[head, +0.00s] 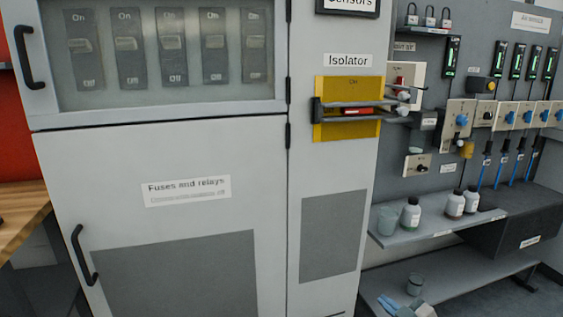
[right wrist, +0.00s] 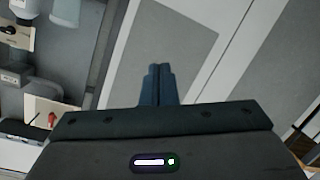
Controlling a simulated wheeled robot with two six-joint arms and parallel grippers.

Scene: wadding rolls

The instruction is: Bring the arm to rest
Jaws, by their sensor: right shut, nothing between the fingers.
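My right gripper (head: 384,301) shows only in part at the bottom edge of the head view, right of the cabinet's narrow door. In the right wrist view its two dark blue fingers (right wrist: 157,84) are together with nothing between them. They point towards a grey panel on the cabinet and look apart from it. The rest of my right arm is cut off in the head view. My left gripper is in neither view.
The grey cabinet (head: 220,150) fills the left and middle. The isolator's yellow plate (head: 330,130) has a dark bracket and red part in front. A wooden bench (head: 20,205) is at left.

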